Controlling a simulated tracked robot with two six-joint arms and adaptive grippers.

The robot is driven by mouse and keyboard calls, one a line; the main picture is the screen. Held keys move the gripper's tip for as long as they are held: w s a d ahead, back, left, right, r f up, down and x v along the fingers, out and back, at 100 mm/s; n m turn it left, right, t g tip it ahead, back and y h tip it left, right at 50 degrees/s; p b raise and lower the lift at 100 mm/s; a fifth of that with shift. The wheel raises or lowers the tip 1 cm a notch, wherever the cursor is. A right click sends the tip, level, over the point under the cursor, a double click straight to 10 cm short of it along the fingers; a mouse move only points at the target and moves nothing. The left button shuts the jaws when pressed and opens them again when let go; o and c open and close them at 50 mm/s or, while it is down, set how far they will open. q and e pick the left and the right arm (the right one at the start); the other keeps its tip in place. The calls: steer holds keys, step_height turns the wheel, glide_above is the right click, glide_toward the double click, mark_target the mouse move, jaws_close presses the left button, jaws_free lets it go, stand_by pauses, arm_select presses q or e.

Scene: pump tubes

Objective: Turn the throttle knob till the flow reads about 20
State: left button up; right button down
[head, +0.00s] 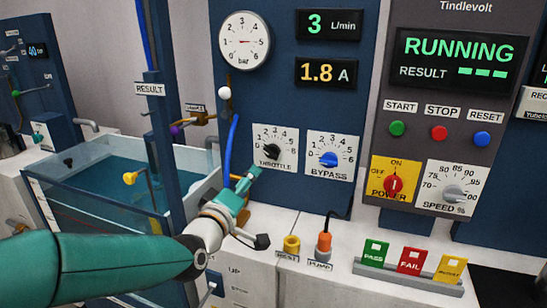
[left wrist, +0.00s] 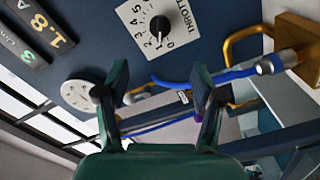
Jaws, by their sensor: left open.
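The throttle knob (head: 271,151) is a black knob on a white dial labelled THROTTLE, on the blue panel. It also shows in the left wrist view (left wrist: 160,25), near the top edge; its white mark seems to point toward the low numbers. The flow display (head: 328,25) reads 3 L/min in green. My left gripper (head: 251,176) is just below and left of the throttle dial in the head view. In the left wrist view its fingers (left wrist: 160,85) are spread apart with nothing between them, and the knob lies beyond them, apart from both. My right gripper is not in view.
The bypass dial (head: 329,158) with a blue knob is right of the throttle. A blue hose (head: 231,148) and a brass valve with a white ball (head: 224,93) are close on the left. A pressure gauge (head: 244,41) is above. A water tank (head: 110,190) stands left.

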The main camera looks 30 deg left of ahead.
mark_target(270, 156)
arm_select(q)
steer(key=p+x, duration=0.3)
steer(key=x, duration=1.3)
steer(key=shift+w+a+p, duration=0.15)
steer(key=shift+a+p, duration=0.05)
steer(key=shift+p, duration=0.15)
steer(key=c, duration=1.1)
steer(key=shift+f, duration=0.1)
steer(key=shift+c, duration=0.2)
